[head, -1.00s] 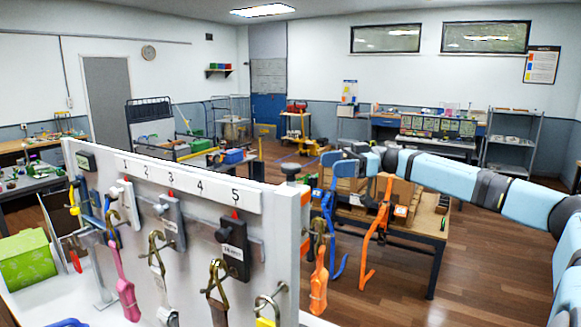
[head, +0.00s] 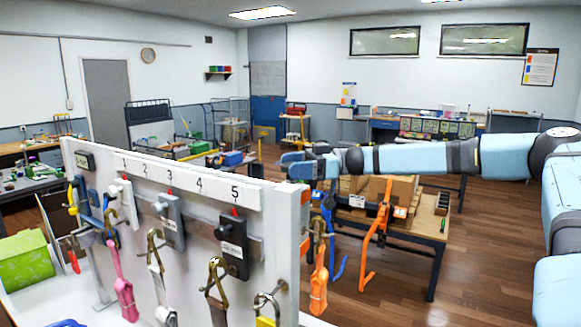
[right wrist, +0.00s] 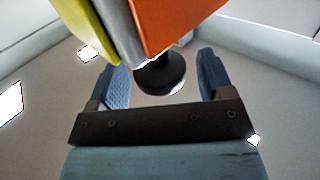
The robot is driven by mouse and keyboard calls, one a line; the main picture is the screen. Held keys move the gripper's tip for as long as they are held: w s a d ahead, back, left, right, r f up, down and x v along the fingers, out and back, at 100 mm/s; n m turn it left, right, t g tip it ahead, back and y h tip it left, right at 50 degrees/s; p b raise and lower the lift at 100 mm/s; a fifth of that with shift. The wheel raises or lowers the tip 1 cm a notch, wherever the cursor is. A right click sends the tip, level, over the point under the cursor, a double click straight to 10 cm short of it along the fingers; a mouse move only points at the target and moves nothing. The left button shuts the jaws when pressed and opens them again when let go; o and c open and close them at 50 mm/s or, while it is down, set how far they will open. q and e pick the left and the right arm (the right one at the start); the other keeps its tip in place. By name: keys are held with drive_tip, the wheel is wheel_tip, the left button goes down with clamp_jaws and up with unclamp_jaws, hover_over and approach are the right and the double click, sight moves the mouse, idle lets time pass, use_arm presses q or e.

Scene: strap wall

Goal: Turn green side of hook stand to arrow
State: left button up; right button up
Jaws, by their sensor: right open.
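The hook stand shows at the right end of the white strap wall in the head view, with a narrow orange face (head: 305,196). In the right wrist view I see its yellow-green face (right wrist: 86,28), a grey strip and a broad orange face (right wrist: 168,22). A round black knob (right wrist: 160,76) sits at its end. My right gripper (head: 288,163) is at the top of the stand in the head view. In the wrist view its open fingers (right wrist: 160,70) stand on either side of the knob, with gaps visible. I cannot make out the arrow. My left gripper is not in view.
The white wall (head: 150,215) carries numbered labels, locks and hanging straps. An orange strap (head: 319,280) hangs near the stand. A table with cardboard boxes (head: 395,190) stands behind my right arm. Open wood floor (head: 490,260) lies to the right.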

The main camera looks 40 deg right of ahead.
drive_tip(key=shift+w+a, duration=0.2)
drive_tip(key=shift+a, duration=0.2)
drive_tip(key=c, duration=1.2)
drive_tip(key=shift+d, duration=0.1)
drive_tip(key=shift+c, duration=0.2)
